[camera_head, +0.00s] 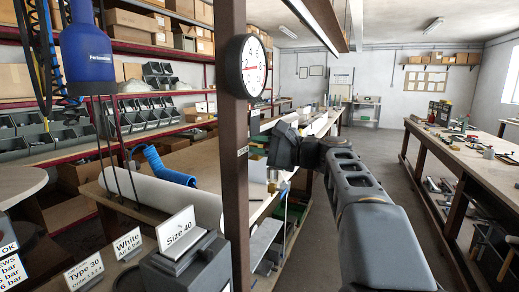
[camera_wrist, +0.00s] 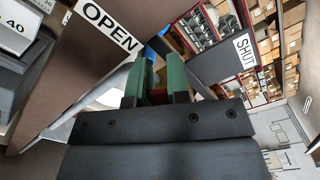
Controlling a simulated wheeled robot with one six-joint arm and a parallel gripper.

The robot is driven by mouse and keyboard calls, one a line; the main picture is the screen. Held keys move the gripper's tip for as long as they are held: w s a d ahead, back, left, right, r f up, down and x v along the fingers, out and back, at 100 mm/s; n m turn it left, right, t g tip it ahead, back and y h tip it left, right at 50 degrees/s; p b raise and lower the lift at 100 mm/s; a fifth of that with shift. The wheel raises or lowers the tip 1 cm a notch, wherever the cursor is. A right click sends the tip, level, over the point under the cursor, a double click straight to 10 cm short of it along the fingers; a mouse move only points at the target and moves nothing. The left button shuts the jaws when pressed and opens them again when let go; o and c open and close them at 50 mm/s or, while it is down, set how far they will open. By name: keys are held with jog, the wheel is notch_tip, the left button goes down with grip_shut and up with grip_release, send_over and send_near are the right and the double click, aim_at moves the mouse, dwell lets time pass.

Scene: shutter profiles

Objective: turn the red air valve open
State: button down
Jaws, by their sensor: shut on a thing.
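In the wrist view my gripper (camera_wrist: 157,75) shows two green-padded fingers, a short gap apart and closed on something. Between them is a small reddish patch (camera_wrist: 158,96), which I take to be the red air valve; most of it is hidden by the fingers and the gripper body. A white OPEN sign (camera_wrist: 111,27) is on the brown post at upper left of the fingers. A white SHUT sign (camera_wrist: 245,51) is on a dark plate at the right.
A round clock-like gauge (camera_head: 254,66) is on the post above my wrist. A bench with a white roll (camera_head: 160,193) and a blue hose (camera_head: 165,168) stands left. Shelves with grey bins line the left wall. A long workbench (camera_head: 450,150) stands right, with open floor between.

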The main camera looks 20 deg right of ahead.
dwell(0.3)
jog(key=c, duration=1.1)
grip_release()
